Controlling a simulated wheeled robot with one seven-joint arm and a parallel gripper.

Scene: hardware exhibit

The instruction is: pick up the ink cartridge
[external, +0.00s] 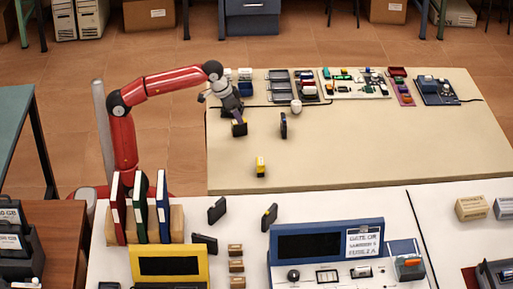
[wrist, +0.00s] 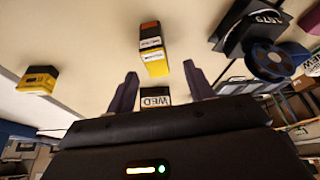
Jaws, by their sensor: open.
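A small block-shaped cartridge (wrist: 152,50), black and orange with a white label band and a yellow end, lies just ahead of my fingers in the wrist view. I take it as the ink cartridge, though its label is too small to read. In the external view a dark block with a yellow edge (external: 239,129) sits on the beige table right below my gripper (external: 237,118). In the wrist view my gripper (wrist: 160,72) is open, its two dark fingers apart, with nothing clamped between them. I cannot tell whether the fingers touch the cartridge.
A yellow and black block (external: 260,167) stands nearer the beige table's front edge. A dark upright piece (external: 283,125) stands to the right of my gripper. Trays and parts (external: 355,83) line the back. The table's right front is clear.

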